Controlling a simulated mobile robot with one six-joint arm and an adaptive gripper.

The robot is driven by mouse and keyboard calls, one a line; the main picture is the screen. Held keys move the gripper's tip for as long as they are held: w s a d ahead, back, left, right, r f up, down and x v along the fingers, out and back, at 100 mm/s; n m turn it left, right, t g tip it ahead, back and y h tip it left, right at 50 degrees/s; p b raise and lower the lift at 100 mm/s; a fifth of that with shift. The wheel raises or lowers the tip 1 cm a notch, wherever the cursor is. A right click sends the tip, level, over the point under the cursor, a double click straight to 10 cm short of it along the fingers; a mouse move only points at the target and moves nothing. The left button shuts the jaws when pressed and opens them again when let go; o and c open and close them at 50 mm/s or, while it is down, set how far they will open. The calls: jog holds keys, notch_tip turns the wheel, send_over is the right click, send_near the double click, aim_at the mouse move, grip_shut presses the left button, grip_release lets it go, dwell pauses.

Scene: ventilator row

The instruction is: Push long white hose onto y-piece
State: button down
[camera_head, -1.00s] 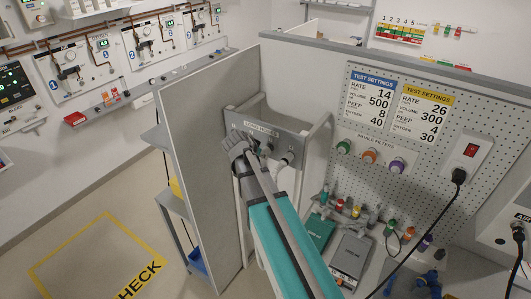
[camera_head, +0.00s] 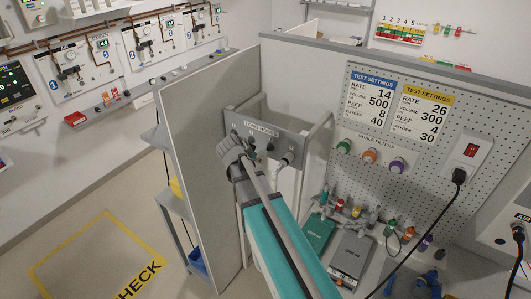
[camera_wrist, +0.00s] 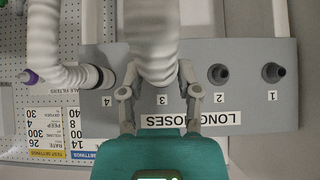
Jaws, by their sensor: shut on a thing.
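My gripper (camera_wrist: 157,82) has its two fingers on either side of a white corrugated hose (camera_wrist: 155,45), closed on it. This hose is in front of the position marked 3 on the grey rack labelled LONG HOSES (camera_wrist: 255,112); whether its end touches the rack is hidden. A second white hose (camera_wrist: 50,72) is at position 4. The rack also shows in the head view (camera_head: 297,137), where my arm covers part of it and my fingers are hard to make out. I cannot identify the y-piece in either view.
Rack pegs 2 (camera_wrist: 218,73) and 1 (camera_wrist: 272,72) are bare. A tall grey partition (camera_head: 200,170) stands left of the rack. The bench to the right holds a grey device (camera_head: 352,258), coloured fittings and blue parts (camera_head: 430,283). A black cable (camera_head: 440,222) hangs across the pegboard.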

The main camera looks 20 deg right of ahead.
jog(key=shift+s+a, duration=0.25)
jog(key=shift+a, duration=0.05)
jog(key=shift+f, duration=0.1)
dwell(0.3)
notch_tip(320, 180, down, 19)
jog(key=b, duration=1.9)
jog(key=shift+r, duration=0.2)
jog(key=shift+s, duration=0.1)
